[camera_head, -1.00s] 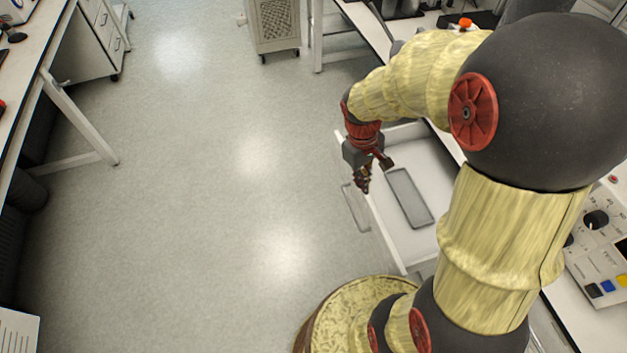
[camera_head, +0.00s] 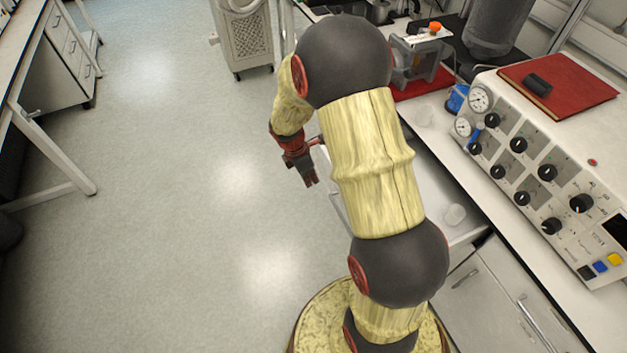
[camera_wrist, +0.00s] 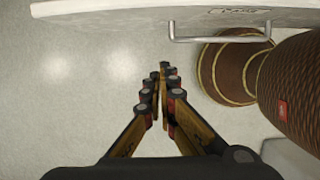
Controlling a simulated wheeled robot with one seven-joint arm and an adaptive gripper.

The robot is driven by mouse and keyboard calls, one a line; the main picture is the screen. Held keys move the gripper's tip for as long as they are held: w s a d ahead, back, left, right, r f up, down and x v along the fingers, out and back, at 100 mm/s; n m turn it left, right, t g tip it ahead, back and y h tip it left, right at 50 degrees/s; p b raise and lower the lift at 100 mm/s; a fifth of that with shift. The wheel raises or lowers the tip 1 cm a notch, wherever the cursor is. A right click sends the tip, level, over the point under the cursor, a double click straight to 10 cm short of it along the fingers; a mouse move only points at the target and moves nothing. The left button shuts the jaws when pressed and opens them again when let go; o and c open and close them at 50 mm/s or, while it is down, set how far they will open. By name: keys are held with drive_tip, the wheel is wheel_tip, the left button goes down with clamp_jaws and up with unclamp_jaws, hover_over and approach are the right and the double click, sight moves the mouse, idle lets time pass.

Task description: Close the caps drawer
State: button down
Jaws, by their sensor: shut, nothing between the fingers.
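The white drawer (camera_head: 434,184) stands open from under the counter, mostly hidden behind my arm in the head view. A pale round item (camera_head: 455,215) shows near its right end; I cannot tell what it is. In the wrist view the drawer front (camera_wrist: 120,15) crosses the top of the picture, with a label and a metal bar handle (camera_wrist: 220,39). My gripper (camera_head: 312,183) is shut and empty. It is outside the drawer, over the floor on the front's side. In the wrist view my fingertips (camera_wrist: 163,70) point toward the front, with floor visible between.
The counter (camera_head: 480,190) carries a control panel (camera_head: 535,160) with knobs and gauges, a red book (camera_head: 590,85) and a red-based device (camera_head: 420,65). Closed cabinets (camera_head: 480,300) stand below. A wheeled cabinet (camera_head: 245,35) stands at the back.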

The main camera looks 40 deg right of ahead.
drive_tip(key=s+d+f+b, duration=0.1)
drive_tip(key=d+f+b, duration=0.3)
drive_tip(key=f, duration=0.3)
drive_tip(key=shift+s+d+f, duration=0.25)
drive_tip(key=shift+d+f, duration=0.1)
drive_tip(key=shift+d, duration=0.55)
drive_tip(key=s+d+p, duration=0.2)
drive_tip(key=d+p, duration=0.3)
drive_tip(key=d, duration=0.6)
drive_tip(key=s+d+p, duration=0.3)
drive_tip(key=d+p, duration=0.3)
drive_tip(key=d, duration=0.6)
drive_tip(key=s+d+p, duration=0.3)
drive_tip(key=d+p, duration=0.3)
drive_tip(key=d, duration=0.5)
drive_tip(key=shift+s+d, duration=0.1)
drive_tip(key=shift+d, duration=0.2)
